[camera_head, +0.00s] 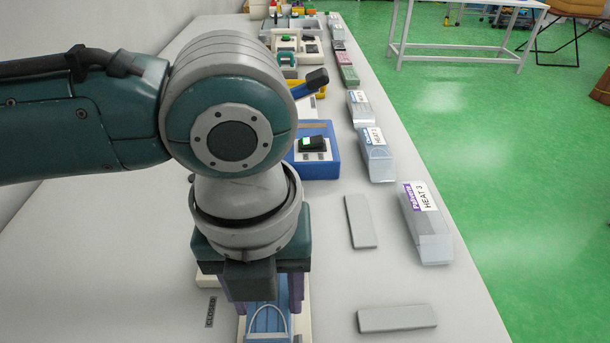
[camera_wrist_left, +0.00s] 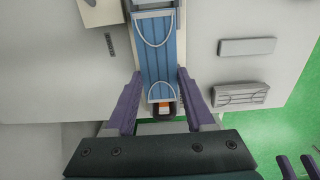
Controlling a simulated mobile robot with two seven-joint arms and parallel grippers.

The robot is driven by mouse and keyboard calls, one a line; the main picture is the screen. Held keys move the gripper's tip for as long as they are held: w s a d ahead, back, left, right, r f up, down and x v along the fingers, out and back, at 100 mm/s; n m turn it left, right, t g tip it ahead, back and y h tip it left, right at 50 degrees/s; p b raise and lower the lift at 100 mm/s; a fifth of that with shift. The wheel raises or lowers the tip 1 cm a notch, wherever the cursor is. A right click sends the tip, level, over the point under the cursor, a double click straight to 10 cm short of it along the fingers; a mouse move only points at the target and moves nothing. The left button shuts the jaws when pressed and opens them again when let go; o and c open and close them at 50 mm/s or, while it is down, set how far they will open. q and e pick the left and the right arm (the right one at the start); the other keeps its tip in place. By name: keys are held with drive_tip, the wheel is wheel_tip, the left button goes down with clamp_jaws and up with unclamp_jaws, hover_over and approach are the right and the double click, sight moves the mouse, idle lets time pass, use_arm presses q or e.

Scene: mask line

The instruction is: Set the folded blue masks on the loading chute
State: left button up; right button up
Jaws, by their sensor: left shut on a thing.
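A folded blue mask (camera_wrist_left: 159,60) with pale ear loops at both ends lies between the purple fingers of my left gripper (camera_wrist_left: 157,76), which is shut on it. In the head view, my left gripper (camera_head: 265,290) points down at the bottom edge, and part of the blue mask (camera_head: 266,320) shows below it. Pale side strips of what looks like the chute (camera_head: 241,328) show beside the mask; whether the mask touches it, I cannot tell. My right gripper (camera_wrist_left: 294,160) shows at the lower right of the wrist view, its fingers apart and empty.
Two flat grey slabs (camera_head: 360,221) (camera_head: 397,318) lie right of the arm. Clear boxes, one labelled HEAT 3 (camera_head: 426,222), line the table's right edge. A blue device (camera_head: 317,152) stands behind the arm. A ridged grey block (camera_wrist_left: 240,95) lies right of the left gripper.

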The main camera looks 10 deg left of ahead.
use_arm(q)
wheel_tip(320, 180, down, 3)
drive_tip(key=shift+r+b, duration=0.1)
drive_tip(key=shift+b, duration=1.15)
drive_tip(key=shift+f+b, duration=0.65)
drive_tip(key=shift+f, duration=0.45)
use_arm(e)
wheel_tip(320, 180, down, 4)
drive_tip(key=shift+f, duration=0.25)
use_arm(q)
drive_tip(key=shift+f+p, duration=0.15)
drive_tip(key=shift+p, duration=0.25)
use_arm(e)
drive_tip(key=shift+s+r, duration=0.1)
drive_tip(key=shift+r, duration=0.25)
drive_tip(key=shift+a, duration=0.1)
use_arm(q)
drive_tip(key=o, duration=1.4)
drive_tip(key=shift+c, duration=0.2)
drive_tip(key=shift+r+p, duration=1)
drive_tip(key=shift+p, duration=0.15)
use_arm(e)
drive_tip(key=shift+r, duration=1.15)
